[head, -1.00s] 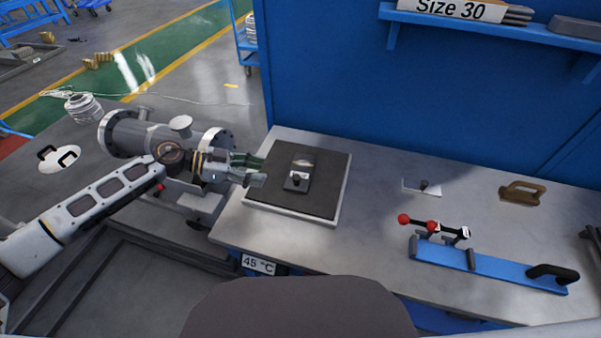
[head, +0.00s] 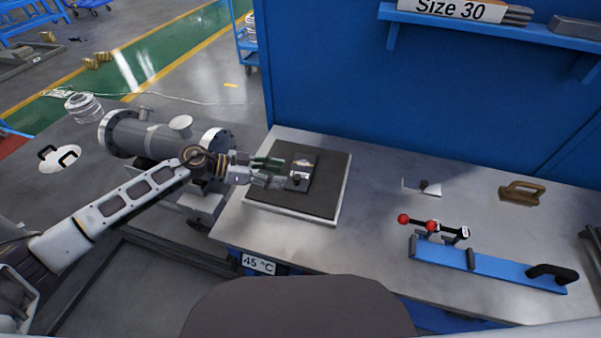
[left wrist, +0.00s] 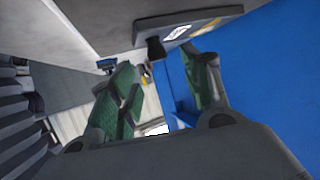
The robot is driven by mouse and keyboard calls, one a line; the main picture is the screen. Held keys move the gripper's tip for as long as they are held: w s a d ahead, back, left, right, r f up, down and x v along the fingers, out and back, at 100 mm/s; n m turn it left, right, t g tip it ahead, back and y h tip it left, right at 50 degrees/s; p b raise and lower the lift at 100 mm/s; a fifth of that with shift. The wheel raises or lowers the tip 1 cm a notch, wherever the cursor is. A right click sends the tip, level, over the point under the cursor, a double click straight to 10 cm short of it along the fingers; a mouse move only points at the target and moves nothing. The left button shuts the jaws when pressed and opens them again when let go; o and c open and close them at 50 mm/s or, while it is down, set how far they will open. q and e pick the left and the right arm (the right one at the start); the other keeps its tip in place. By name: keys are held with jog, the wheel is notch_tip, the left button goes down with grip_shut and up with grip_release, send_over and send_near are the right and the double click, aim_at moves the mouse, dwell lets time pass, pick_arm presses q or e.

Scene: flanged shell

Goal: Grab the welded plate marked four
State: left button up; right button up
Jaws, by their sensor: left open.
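A small dark plate (head: 300,170) with a black knob and a bright patch lies on the dark mat of a square pale-edged pad (head: 327,200). No number can be read on it in the head view. My left gripper (head: 279,172) is open and empty, with its fingertips just left of the plate and close to it. In the left wrist view, the green-padded fingers (left wrist: 160,95) are spread. Beyond them is a slab with a pale label and a black knob (left wrist: 155,48), apparently the same plate. My right gripper is not in view.
On the bench to the right are a small knobbed bracket (head: 424,188), a brown handle (head: 521,192) and a blue bar (head: 490,267) with red-tipped levers. A flanged pipe shell (head: 155,137) stands behind my left arm. A blue wall (head: 400,90) closes the back.

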aim_at(295, 177)
pick_arm(q)
jog(key=shift+d+f, duration=0.2)
jog(key=shift+d, duration=0.4)
jog(key=shift+x, duration=1.25)
jog(key=shift+d+f, duration=0.3)
jog(key=shift+d, duration=0.35)
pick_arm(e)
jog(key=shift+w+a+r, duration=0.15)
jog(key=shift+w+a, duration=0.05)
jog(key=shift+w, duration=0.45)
